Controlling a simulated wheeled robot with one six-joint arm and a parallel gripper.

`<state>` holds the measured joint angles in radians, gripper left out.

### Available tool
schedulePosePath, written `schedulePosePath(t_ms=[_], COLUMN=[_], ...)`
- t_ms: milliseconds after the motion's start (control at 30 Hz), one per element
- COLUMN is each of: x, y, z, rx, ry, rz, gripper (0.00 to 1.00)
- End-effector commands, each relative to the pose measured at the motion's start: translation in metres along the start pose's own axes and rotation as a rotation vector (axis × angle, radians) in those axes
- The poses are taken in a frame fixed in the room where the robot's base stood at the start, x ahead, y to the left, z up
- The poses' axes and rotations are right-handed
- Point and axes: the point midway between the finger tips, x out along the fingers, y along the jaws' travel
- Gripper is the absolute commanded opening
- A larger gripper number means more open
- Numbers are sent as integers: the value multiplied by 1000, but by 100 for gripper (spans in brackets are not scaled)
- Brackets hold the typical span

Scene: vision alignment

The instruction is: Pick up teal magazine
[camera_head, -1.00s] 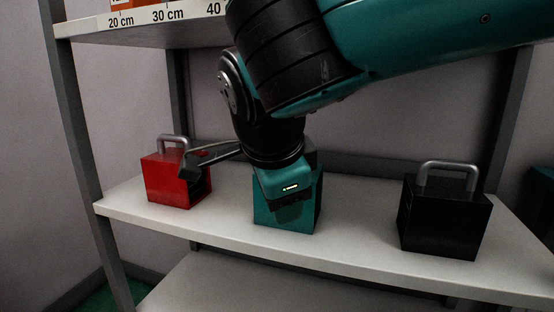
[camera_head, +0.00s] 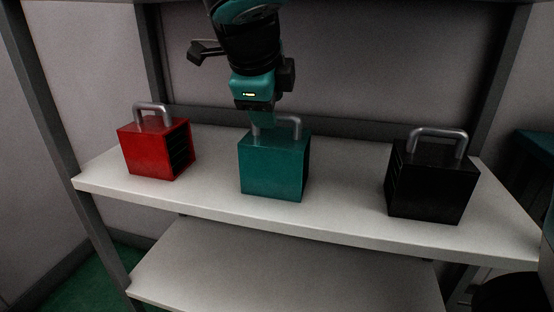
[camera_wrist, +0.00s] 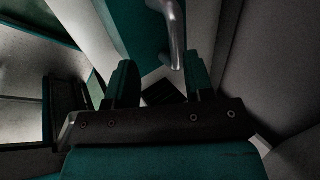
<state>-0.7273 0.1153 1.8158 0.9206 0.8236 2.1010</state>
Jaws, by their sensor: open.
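The teal magazine (camera_head: 273,168) is a box with a grey metal handle (camera_head: 292,121) on top. It stands upright on the middle of the white shelf. My gripper (camera_head: 262,118) is just above it, with a fingertip covering the left part of the handle in the head view. In the wrist view the two fingers (camera_wrist: 160,80) are apart, with the handle (camera_wrist: 178,40) running in ahead of the gap, nearer the right finger. The teal face (camera_wrist: 140,30) shows beyond them. I cannot tell whether a finger touches the handle.
A red magazine (camera_head: 147,152) stands to the left and a black magazine (camera_head: 430,185) to the right, both with handles. The white shelf (camera_head: 215,205) has bare room between them. A grey wall and rail are behind; a lower shelf (camera_head: 270,270) is below.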

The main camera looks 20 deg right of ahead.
Motion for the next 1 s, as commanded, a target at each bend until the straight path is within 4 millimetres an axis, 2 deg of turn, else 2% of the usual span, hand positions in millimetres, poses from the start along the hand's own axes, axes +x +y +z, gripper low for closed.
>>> schedulePosePath(t_ms=[133,200,300,567,600,633,800,1000], x=[17,31,40,43,43,43,43,42], y=[-22,-18,-18,-19,-19,-19,-19,-20], z=[-2,-1,-1,-1,-1,-1,-1,-1], rx=[4,1,0,1,1,1,1,2], ry=[4,4,3,1,1,1,1,-1], rz=[0,0,0,0,0,0,0,-1], gripper=[48,48,48,48,46,39,0,0])
